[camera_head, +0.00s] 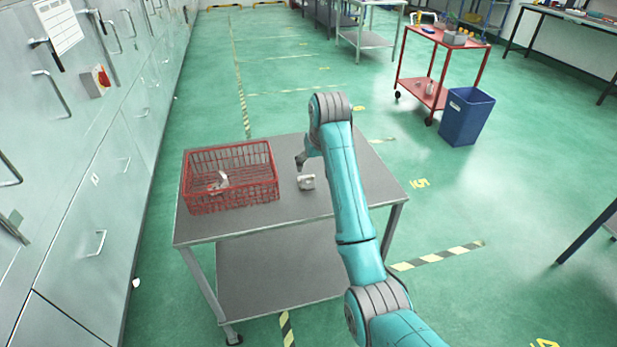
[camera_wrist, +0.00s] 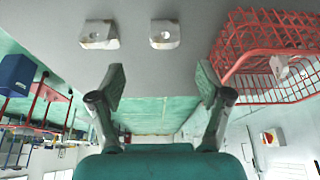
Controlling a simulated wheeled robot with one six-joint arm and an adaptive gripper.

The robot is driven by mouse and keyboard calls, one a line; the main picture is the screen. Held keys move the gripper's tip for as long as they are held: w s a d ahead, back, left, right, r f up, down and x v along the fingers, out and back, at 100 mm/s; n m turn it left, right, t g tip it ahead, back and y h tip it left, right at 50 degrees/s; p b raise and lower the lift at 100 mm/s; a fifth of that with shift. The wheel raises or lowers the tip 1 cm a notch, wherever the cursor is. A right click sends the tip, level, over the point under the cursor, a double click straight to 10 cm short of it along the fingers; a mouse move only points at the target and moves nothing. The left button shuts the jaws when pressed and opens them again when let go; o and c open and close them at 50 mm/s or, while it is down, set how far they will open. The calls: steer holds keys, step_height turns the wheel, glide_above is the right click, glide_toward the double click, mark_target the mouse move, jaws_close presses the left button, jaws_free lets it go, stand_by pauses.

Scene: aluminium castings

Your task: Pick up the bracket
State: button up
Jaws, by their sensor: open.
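Two pale metal castings lie on the grey table. In the wrist view one bracket-like casting (camera_wrist: 165,34) is near the middle, and a second one (camera_wrist: 99,34) is to its left; both look blocky with a hole. In the head view one casting (camera_head: 306,183) shows beside my arm; the other is not seen there, perhaps behind the arm. I cannot tell which is the bracket. My gripper (camera_wrist: 160,78) is open and empty, with its fingers apart from both castings. In the head view my gripper (camera_head: 301,162) is above the table, partly hidden by the arm.
A red wire basket (camera_head: 232,205) stands on the table's left side, with a pale casting (camera_head: 218,182) inside. The table (camera_head: 290,210) is bare around the castings. Grey cabinets (camera_head: 80,190) line the left. A blue bin (camera_head: 466,117) and red cart (camera_head: 445,38) stand farther right.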

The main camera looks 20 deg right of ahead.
mark_target(309, 177)
steer(key=x, duration=0.5)
steer(key=shift+a+x, duration=0.2)
steer(key=shift+x, duration=1.2)
steer(key=shift+a+x, duration=0.2)
steer(key=shift+x, duration=1.15)
steer(key=c, duration=1.3)
steer(key=shift+o, duration=0.2)
steer(key=shift+r, duration=0.15)
